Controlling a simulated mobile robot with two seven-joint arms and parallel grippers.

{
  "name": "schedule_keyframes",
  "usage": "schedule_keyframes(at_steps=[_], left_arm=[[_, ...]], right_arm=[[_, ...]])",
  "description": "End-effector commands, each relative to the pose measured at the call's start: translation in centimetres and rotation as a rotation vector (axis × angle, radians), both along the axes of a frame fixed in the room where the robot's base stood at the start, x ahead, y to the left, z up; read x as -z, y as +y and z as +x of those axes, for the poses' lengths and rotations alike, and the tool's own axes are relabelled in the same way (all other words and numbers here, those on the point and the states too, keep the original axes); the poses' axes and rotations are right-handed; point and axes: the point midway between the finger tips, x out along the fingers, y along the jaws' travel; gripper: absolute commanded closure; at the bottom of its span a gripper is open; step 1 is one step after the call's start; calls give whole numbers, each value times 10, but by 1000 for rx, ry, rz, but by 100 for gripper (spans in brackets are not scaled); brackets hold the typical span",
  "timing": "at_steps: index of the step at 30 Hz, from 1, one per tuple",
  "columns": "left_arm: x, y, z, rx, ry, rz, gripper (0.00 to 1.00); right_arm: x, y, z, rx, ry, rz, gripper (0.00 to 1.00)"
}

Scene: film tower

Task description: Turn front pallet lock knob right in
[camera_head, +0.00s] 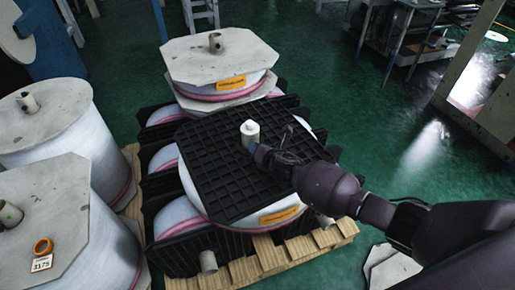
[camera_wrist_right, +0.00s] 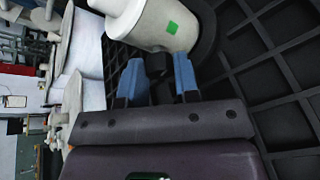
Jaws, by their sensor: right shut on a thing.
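A black grid pallet (camera_head: 215,160) lies on top of the front film roll (camera_head: 262,217). A white core (camera_head: 250,134) stands up through its middle. In the right wrist view this white core (camera_wrist_right: 135,22) carries a green square mark, and a small black knob (camera_wrist_right: 158,64) sits at its base. My right gripper (camera_head: 262,154) reaches the core from the right. Its two blue fingers (camera_wrist_right: 159,75) are on either side of the knob and shut on it. The knob is hidden in the head view. My left gripper is not in view.
A roll with a grey top board (camera_head: 218,57) stands behind the black pallet. More wrapped rolls (camera_head: 42,119) stand close at the left. An orange ring (camera_head: 42,246) and a numbered card (camera_head: 42,263) lie on the nearest one.

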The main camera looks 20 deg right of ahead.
Motion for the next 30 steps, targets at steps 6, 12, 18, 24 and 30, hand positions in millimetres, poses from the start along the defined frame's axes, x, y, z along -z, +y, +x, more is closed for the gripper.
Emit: schedule_keyframes(at_steps=[6,12,18,24,30], left_arm=[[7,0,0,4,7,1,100],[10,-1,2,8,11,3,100],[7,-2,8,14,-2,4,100],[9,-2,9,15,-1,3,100],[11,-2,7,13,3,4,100]], right_arm=[[6,-1,-2,1,11,192,94],[6,-2,-1,0,16,340,94],[5,-2,-1,1,18,440,94],[5,-2,-1,1,20,492,94],[4,-2,-1,0,20,509,94]])
